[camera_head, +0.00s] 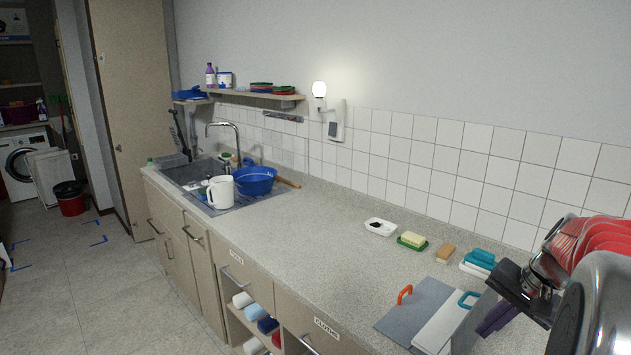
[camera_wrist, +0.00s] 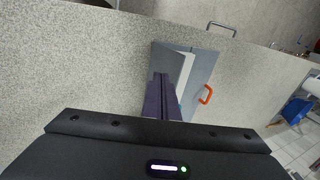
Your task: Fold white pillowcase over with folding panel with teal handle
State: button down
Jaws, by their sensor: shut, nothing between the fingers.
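A grey folding board (camera_head: 418,297) lies on the worktop at the lower right, with an orange handle (camera_head: 404,294) on one side and a teal handle (camera_head: 468,299) on the other. The white pillowcase (camera_head: 438,328) lies flat on the board as a pale strip between the handles. My gripper (camera_head: 484,333) is shut and empty, to the right of the teal handle.
Behind the board are a sponge on a green dish (camera_head: 413,240), a tan block (camera_head: 446,252), a white tray with teal pieces (camera_head: 478,263) and a white soap dish (camera_head: 380,227). The tiled wall bounds the worktop.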

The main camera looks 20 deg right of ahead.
jog(key=s+a+n, duration=0.2)
jog(key=a+n, duration=0.2)
jog(key=a, duration=0.7)
jog(key=s+a+r+n+t+h, duration=0.1)
jog(key=a+n, duration=0.3)
jog(key=a, duration=0.7)
jog(key=s+a+r+n, duration=0.1)
jog(key=s+a+n, duration=0.3)
jog(key=a, duration=0.7)
jog(key=shift+r+t+h, duration=0.15)
jog(key=shift+t+h, duration=0.15)
jog(key=shift+t, duration=0.1)
jog(key=c, duration=2.5)
grip_release()
jog(key=shift+s, duration=0.1)
jog(key=shift+c, duration=0.2)
